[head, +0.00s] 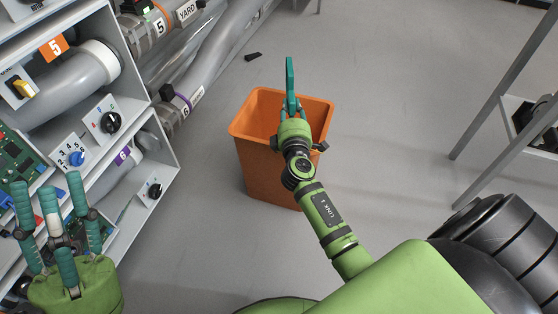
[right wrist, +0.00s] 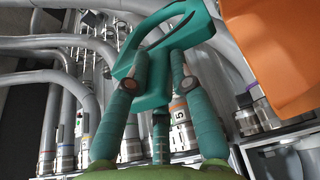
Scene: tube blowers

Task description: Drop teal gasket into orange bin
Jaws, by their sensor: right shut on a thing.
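The teal gasket (head: 290,74) stands out edge-on above my right gripper (head: 292,112) in the head view. In the right wrist view it is a teal looped piece (right wrist: 187,35) between the fingers of my right gripper (right wrist: 160,78), which is shut on it. The orange bin (head: 270,175) stands on the floor, open at the top. My right gripper and the gasket appear over its opening in the head view; their height above the rim is hard to tell. My left gripper (head: 48,192) is at lower left, fingers apart and empty, away from the bin.
A grey shelf unit (head: 165,150) with knobs, tubes and a circuit board (head: 18,150) stands at the left. Large grey pipes (head: 205,65) run behind it. A small black object (head: 253,56) lies on the floor. Metal frame legs (head: 500,85) stand at right. Floor around the bin is mostly clear.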

